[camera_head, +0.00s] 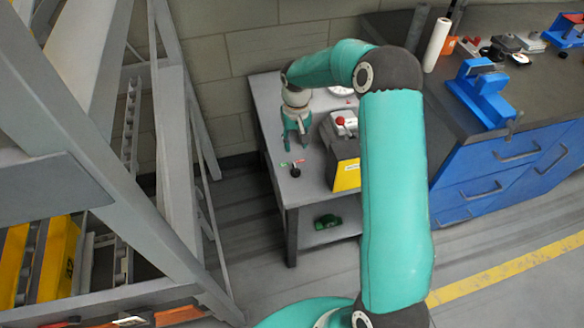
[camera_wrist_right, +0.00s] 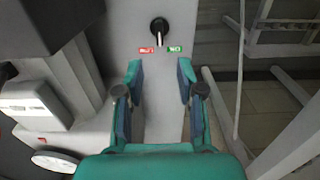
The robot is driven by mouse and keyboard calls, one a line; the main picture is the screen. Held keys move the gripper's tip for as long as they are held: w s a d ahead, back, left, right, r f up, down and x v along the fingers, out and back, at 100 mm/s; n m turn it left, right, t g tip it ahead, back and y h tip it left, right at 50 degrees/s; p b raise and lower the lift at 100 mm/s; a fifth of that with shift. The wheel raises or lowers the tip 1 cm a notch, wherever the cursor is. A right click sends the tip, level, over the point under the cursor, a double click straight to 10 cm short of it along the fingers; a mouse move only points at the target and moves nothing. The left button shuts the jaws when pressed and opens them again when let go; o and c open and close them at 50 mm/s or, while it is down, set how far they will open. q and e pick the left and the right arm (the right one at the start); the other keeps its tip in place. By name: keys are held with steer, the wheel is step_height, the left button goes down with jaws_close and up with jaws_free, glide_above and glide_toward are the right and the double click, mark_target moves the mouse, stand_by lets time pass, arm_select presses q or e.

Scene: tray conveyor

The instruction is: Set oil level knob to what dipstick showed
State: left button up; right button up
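The black oil level knob (camera_head: 295,172) is near the front left of the small grey table. In the right wrist view the knob (camera_wrist_right: 159,28) is ahead of the fingertips, with its narrow end pointing between a red label (camera_wrist_right: 146,50) and a green label (camera_wrist_right: 175,49). The label text is too small to read surely. My right gripper (camera_head: 297,137) is over the table, behind the knob and apart from it. The right wrist view shows its fingers (camera_wrist_right: 160,85) open and empty. I cannot identify a dipstick. My left gripper is out of view.
A grey and yellow machine (camera_head: 346,176) with a red ball-topped part (camera_head: 340,121) stands right of the knob. A green object (camera_head: 327,222) lies on the lower shelf. A blue workbench (camera_head: 500,170) is at right; a grey frame (camera_head: 170,140) stands at left.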

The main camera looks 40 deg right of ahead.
mark_target(295, 168)
step_height(295, 168, down, 12)
steer(key=shift+r+p, duration=0.25)
steer(key=shift+p, duration=0.25)
